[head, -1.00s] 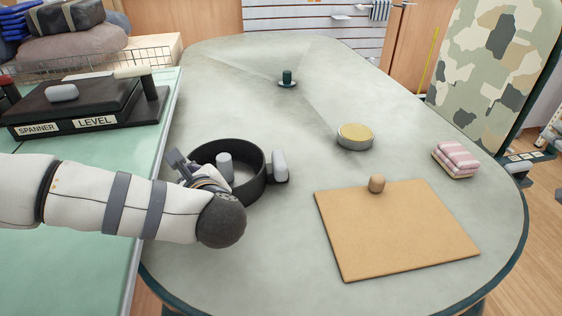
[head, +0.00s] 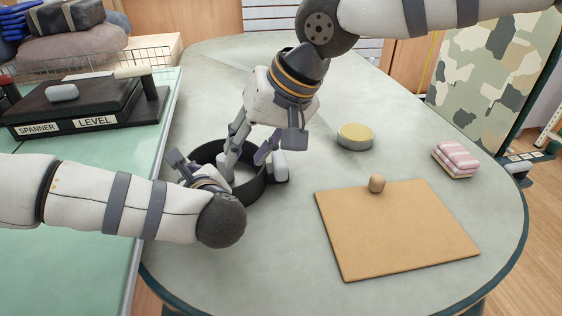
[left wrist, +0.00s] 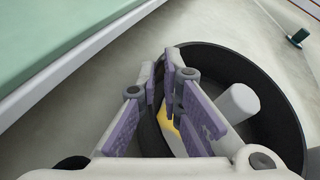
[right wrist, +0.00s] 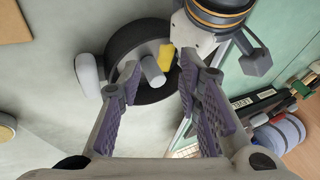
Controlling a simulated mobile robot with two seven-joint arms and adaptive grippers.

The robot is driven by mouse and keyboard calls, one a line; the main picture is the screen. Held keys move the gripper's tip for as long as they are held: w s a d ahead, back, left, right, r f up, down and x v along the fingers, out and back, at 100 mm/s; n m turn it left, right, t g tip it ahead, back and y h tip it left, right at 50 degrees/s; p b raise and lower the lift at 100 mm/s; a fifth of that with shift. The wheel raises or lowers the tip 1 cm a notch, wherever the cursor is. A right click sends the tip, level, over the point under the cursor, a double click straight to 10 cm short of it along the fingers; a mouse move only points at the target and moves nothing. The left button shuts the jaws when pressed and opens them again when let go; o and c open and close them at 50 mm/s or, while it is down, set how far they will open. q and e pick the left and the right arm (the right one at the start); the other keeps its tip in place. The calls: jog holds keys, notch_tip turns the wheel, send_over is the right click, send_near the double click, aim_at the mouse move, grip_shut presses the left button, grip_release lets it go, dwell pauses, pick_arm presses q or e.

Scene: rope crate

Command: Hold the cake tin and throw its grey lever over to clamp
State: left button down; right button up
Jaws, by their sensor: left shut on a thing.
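The cake tin (head: 258,187) is a dark round ring on the table, left of centre. A grey upright post (right wrist: 153,70), which may be the lever, stands inside it, and a pale grey rounded block sits against its outer side (head: 280,166). My left gripper (head: 192,170) is shut at the tin's left side, where a yellow piece (left wrist: 176,115) shows between its fingers; the exact hold is partly hidden. My right gripper (head: 245,155) is open, pointing down over the tin. In the right wrist view the post appears between its fingertips; I cannot tell whether they touch it.
A tan board with a round knob (head: 395,230) lies at the right front. A round yellow-topped tin (head: 355,136) and a folded pink cloth (head: 456,157) lie beyond it. A black labelled stand (head: 85,105) sits on the green surface at left. The table's front middle is clear.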

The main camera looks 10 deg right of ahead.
aim_at(281, 164)
jog(key=w+d+r+m+t+h, duration=0.1)
jog(key=d+r+h, duration=0.1)
jog(key=d+h, duration=0.35)
jog(key=shift+y, duration=0.25)
jog(key=x, duration=1)
jog(key=shift+w+d, duration=0.25)
jog(key=shift+d, duration=0.05)
jog(key=shift+w+f, duration=0.25)
jog(key=shift+f, duration=0.35)
jog(key=shift+c, duration=0.6)
grip_shut()
